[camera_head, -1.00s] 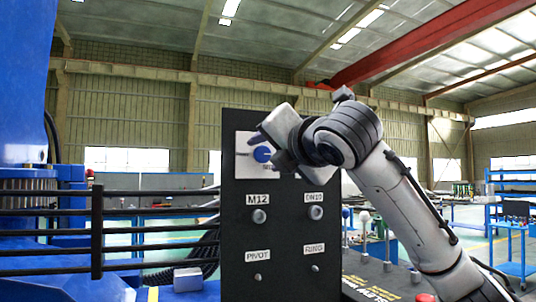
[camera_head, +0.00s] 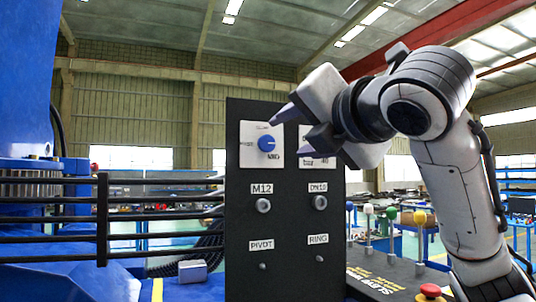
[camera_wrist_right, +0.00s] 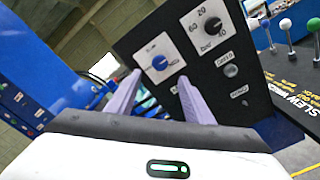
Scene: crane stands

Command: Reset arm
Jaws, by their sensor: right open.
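My right gripper (camera_head: 281,128) is in front of the upper part of a black control panel (camera_head: 240,185) in the head view. Its two fingers are apart, with nothing between them. One fingertip lies near the blue knob (camera_head: 267,143) marked MID; I cannot tell from this view whether it touches. In the right wrist view the open fingers (camera_wrist_right: 155,92) point at the panel, with the blue knob (camera_wrist_right: 159,63) beyond them and apart from them. My left gripper is not in view.
The panel also carries fittings labelled M12 (camera_head: 263,205), DN10 (camera_head: 320,202), PIVOT (camera_head: 262,266) and RING (camera_head: 319,259). Levers with coloured balls (camera_head: 391,212) and a red button (camera_head: 430,290) stand at the right. Black railings (camera_head: 102,220) and blue machinery are at the left.

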